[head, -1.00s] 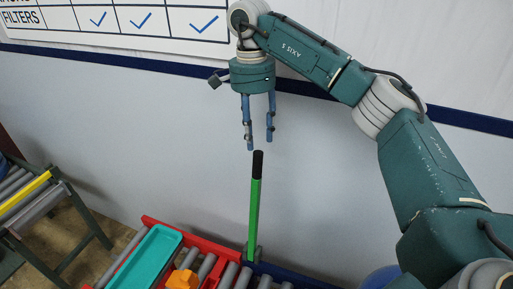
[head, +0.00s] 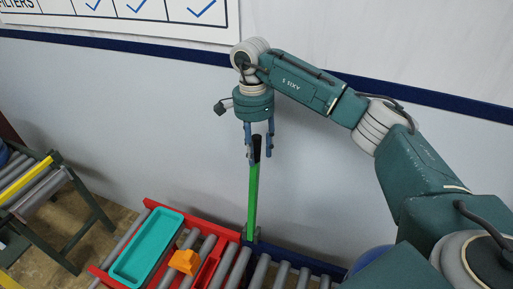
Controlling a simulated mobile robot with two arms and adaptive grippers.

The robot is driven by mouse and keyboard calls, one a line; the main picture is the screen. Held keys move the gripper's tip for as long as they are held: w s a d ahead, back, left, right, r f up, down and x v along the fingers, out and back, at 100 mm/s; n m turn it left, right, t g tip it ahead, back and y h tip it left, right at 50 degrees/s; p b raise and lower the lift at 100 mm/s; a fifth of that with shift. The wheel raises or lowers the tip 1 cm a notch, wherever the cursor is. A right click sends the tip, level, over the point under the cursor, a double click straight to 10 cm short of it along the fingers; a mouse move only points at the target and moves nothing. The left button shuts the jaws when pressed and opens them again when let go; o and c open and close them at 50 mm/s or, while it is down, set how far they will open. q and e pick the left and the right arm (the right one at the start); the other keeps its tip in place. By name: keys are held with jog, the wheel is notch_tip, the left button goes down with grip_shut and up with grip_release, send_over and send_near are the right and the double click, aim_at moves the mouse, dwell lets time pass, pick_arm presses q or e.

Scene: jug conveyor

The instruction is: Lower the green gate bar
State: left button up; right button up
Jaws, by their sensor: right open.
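The green gate bar (head: 252,200) stands upright at the far side of the roller conveyor, with a black tip (head: 257,148) at its top. My right gripper (head: 259,157) points down over the top of the bar. Its blue fingers are open, and the black tip shows between them. I cannot tell whether either finger touches the bar. My left gripper is not in view.
A red-framed conveyor section (head: 222,237) holds a teal tray (head: 148,247) and an orange block (head: 184,261). Bare rollers (head: 259,272) continue to the right. Another conveyor with a yellow bar (head: 27,182) stands at the left. A white wall rises behind.

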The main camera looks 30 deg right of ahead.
jog(key=c, duration=0.4)
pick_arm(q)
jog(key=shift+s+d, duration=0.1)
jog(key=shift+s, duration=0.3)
pick_arm(e)
grip_shut()
pick_arm(q)
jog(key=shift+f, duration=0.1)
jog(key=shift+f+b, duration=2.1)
jog(key=shift+b, duration=0.05)
pick_arm(e)
jog(key=s+a+f+t+h, duration=0.2)
jog(key=s+a, duration=0.5)
jog(key=a, duration=0.2)
jog(key=s+a+f+t+h, duration=0.2)
jog(key=s+a+h, duration=0.1)
jog(key=s+a, duration=0.5)
jog(key=shift+s+a, duration=0.15)
jog(key=shift+a, duration=0.35)
